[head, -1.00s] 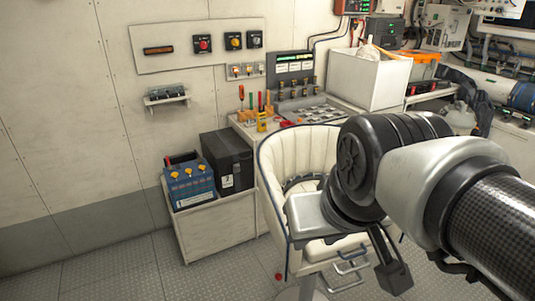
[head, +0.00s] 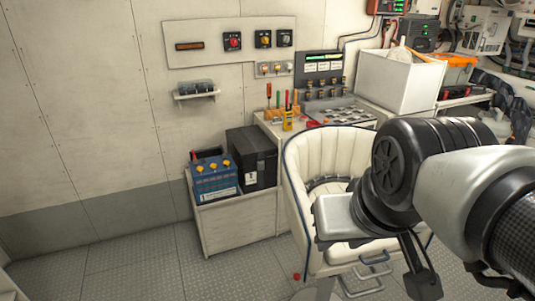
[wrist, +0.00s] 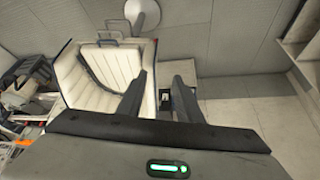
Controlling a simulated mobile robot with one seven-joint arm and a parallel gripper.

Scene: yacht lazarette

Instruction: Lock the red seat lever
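The red seat lever shows as a small red knob (head: 297,277) low on the left side of the white padded seat (head: 305,165), near the floor in the head view. Its shaft and its lock state cannot be made out.
A bin (head: 243,222) with a blue battery (head: 215,182) and a black box (head: 252,157) stands left of the seat. A workbench with tools and a white box (head: 400,85) is behind it. The floor (head: 130,270) at front left is clear.

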